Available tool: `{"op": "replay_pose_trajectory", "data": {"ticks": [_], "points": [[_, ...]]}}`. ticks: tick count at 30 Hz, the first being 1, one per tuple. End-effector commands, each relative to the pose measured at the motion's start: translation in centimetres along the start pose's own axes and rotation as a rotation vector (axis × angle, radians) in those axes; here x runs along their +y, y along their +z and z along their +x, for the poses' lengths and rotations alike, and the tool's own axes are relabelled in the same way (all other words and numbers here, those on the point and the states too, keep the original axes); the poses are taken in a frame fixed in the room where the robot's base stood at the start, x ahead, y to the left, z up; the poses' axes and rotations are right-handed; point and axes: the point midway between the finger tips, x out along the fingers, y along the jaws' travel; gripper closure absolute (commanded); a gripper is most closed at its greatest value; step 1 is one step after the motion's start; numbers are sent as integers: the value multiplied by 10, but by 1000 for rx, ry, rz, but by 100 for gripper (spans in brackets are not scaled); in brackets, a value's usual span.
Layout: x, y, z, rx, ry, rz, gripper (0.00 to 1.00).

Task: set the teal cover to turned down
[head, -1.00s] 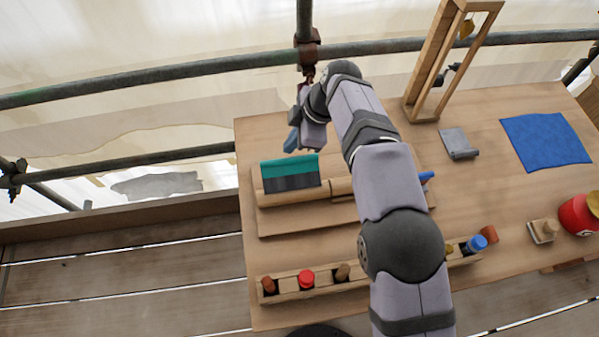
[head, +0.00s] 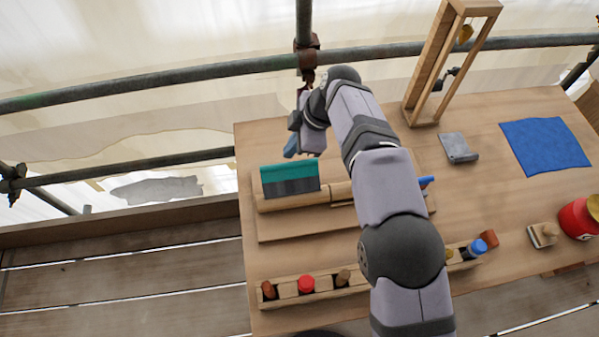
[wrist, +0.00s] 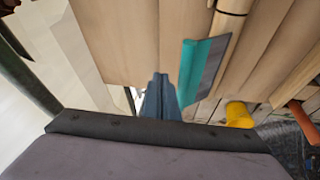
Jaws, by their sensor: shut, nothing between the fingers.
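The teal cover (head: 289,170) is a flat panel with a teal upper band and a dark grey lower part. It stands raised along the left part of a wooden bar on a board. In the wrist view the cover (wrist: 198,68) shows its teal edge right of the fingers. My gripper (head: 290,151) is behind the cover, near the table's back left edge, and apart from it as far as I can tell. In the wrist view the blue-grey fingers of my gripper (wrist: 161,82) are together with nothing between them.
A wooden rack (head: 306,288) with several pegs runs along the front. A wooden frame (head: 437,70), a grey block (head: 458,147), a blue cloth (head: 545,144), a stamp-like block (head: 543,235) and a red pot (head: 577,217) are to the right. A scaffold pipe (head: 200,74) crosses behind.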

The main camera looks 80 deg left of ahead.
Motion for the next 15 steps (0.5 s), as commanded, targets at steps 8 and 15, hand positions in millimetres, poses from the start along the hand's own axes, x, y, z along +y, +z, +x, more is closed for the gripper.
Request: {"op": "replay_pose_trajectory", "data": {"ticks": [8,15], "points": [[-3,-3,-10,0,1,0,100],[-11,-11,-35,0,2,-1,100]]}}
